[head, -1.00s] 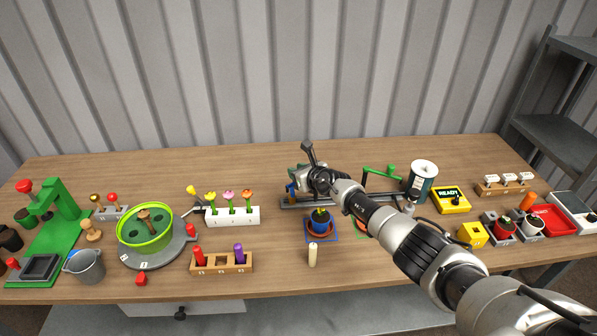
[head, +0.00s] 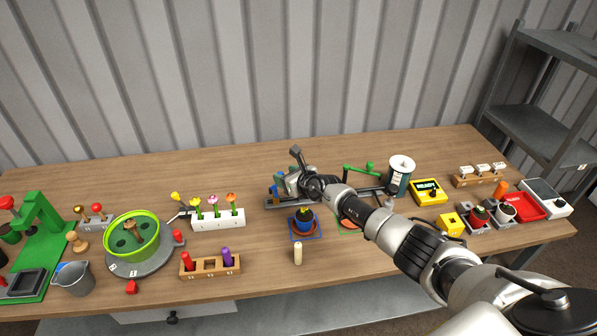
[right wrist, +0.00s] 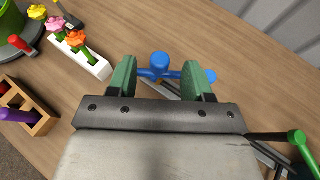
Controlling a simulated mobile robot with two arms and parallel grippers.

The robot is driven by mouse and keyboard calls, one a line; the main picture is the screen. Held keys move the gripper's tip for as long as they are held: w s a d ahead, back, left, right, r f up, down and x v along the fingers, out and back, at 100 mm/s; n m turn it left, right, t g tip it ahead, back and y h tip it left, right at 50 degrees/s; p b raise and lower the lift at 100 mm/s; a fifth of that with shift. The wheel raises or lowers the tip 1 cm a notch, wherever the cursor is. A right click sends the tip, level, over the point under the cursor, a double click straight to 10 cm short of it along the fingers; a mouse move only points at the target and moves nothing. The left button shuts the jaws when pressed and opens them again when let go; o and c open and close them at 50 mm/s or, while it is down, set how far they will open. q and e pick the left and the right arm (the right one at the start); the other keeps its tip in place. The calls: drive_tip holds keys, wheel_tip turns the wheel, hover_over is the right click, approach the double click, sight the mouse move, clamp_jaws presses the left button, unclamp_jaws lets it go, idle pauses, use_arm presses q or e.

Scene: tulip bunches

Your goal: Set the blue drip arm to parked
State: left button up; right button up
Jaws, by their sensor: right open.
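The blue drip arm (head: 276,190) is at the left end of a dark rail (head: 275,204) at the middle back of the table, partly hidden by my right gripper in the head view. In the right wrist view the blue drip arm (right wrist: 172,74) has a round knob and lies between and just beyond the green fingers. My right gripper (right wrist: 160,78) is open, with a finger on each side of the arm. Whether either finger touches it I cannot tell. In the head view the right gripper (head: 281,184) is over the rail's left end. My left gripper is not in view.
A green drip arm (head: 360,170) stands farther right on the rail, beside a dark canister (head: 399,178). A white flower block (head: 218,219) is to the left.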

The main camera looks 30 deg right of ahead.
use_arm(q)
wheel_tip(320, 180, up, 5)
drive_tip(key=p, duration=0.4)
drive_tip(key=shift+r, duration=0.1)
use_arm(e)
drive_tip(key=v, duration=0.7)
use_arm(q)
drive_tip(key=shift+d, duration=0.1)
